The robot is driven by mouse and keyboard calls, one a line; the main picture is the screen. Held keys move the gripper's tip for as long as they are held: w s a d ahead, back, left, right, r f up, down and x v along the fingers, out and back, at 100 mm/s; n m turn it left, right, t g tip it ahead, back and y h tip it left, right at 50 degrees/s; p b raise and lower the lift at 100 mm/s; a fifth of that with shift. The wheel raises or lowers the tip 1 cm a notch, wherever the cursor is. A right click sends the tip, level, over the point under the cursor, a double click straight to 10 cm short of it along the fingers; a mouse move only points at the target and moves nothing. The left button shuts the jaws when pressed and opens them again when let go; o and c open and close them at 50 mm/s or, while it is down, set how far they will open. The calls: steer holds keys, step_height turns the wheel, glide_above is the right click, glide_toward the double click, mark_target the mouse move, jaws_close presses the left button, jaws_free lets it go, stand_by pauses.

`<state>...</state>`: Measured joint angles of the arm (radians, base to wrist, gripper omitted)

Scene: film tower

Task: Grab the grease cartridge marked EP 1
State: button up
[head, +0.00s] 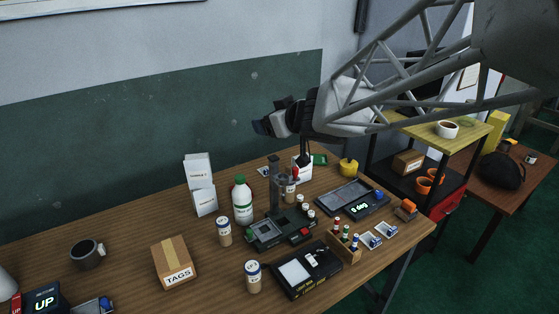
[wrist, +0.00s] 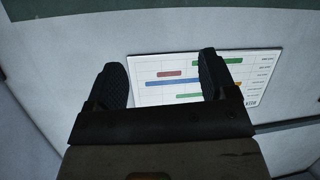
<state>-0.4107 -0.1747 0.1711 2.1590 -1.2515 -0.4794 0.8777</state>
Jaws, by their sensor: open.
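Two tan cylinders with pale tops and dark bands, likely grease cartridges, stand upright on the wooden table: one cartridge (head: 224,232) left of the grey device, another cartridge (head: 253,277) nearer the front edge. A similar tan cylinder (head: 290,191) shows at the back of the device, partly hidden. Their markings are too small to read, so I cannot tell which is EP 1. My gripper (head: 263,122) is high above the table, pointing left, far from all of them. In the wrist view my gripper (wrist: 162,78) is open and empty.
A grey device (head: 277,229) with a post stands mid-table, beside a white bottle with green cap (head: 242,202). Around are a TAGS box (head: 173,262), black flat case (head: 306,269), vial rack (head: 343,244), scale (head: 352,199) and mug (head: 87,254). The wrist view shows a wall chart (wrist: 180,98).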

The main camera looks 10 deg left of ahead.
steer(key=s+a+f+n+g+y, duration=0.2)
steer(key=s+a+f+n+g, duration=0.15)
steer(key=a, duration=0.45)
steer(key=g, duration=0.2)
glide_toward(228, 224)
steer(key=x, duration=0.4)
steer(key=shift+a+f, duration=0.15)
steer(key=shift+f, duration=0.05)
steer(key=shift+x, duration=1.25)
steer(key=shift+a, duration=0.2)
steer(key=shift+x, duration=2.45)
steer(key=shift+w, duration=0.15)
